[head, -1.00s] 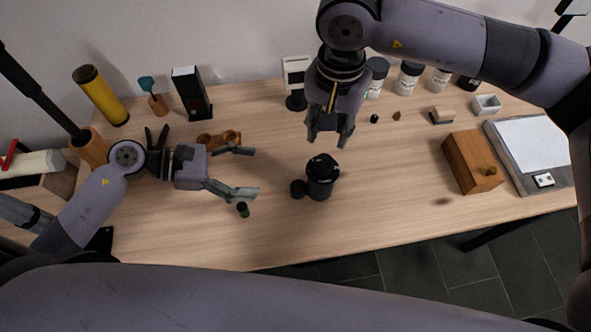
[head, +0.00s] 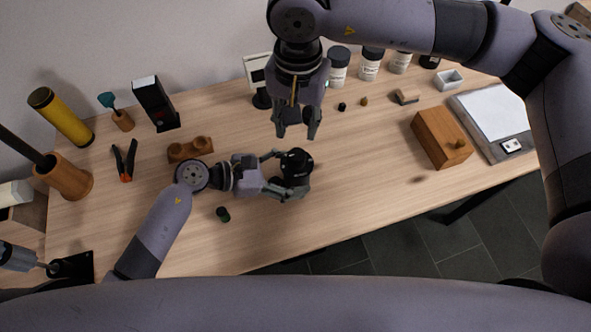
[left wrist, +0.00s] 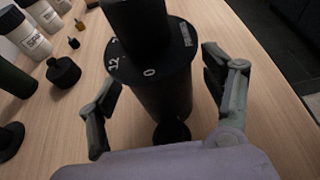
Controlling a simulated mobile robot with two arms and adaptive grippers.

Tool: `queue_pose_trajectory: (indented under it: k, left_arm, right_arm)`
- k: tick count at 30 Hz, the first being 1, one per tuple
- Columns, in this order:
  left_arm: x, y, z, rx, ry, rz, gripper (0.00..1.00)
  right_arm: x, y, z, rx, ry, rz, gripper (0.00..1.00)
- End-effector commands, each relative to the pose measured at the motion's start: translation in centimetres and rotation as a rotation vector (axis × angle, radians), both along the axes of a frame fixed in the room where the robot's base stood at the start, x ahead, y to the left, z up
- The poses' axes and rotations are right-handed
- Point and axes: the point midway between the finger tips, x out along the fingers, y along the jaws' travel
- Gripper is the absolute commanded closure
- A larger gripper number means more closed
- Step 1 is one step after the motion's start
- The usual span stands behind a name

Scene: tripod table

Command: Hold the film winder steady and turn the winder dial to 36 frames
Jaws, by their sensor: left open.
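The film winder (head: 297,162) is a black upright cylinder on the wooden table. In the left wrist view its round dial (left wrist: 150,62) shows white marks, with a 0 facing my gripper and a 12 to the left; a black knob (left wrist: 138,18) rises from it. A dark round part (left wrist: 172,132) sits low on the near side. My left gripper (head: 286,172) is open, its fingers on either side of the winder body, apparently apart from it in the left wrist view (left wrist: 162,78). My right gripper (head: 296,132) is open and empty, pointing down behind the winder.
Pliers (head: 124,160), a wooden holder (head: 190,149) and a black box (head: 155,104) are left. White-labelled bottles (head: 369,64) line the back.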

Motion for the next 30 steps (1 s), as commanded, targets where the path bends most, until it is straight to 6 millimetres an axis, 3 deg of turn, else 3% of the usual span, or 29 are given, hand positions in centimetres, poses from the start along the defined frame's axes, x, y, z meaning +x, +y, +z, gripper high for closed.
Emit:
queue_pose_trajectory:
  k: [13,30]
  left_arm:
    - [0.26,-0.88,-0.34,0.0,-0.001,0.0,0.27]
    - [0.24,-0.85,-0.36,0.001,-0.001,0.0,0.65]
  right_arm:
    - [0.0,0.0,0.0,0.0,0.0,0.0,0.67]
    - [0.0,0.0,0.0,0.0,0.0,0.0,0.67]
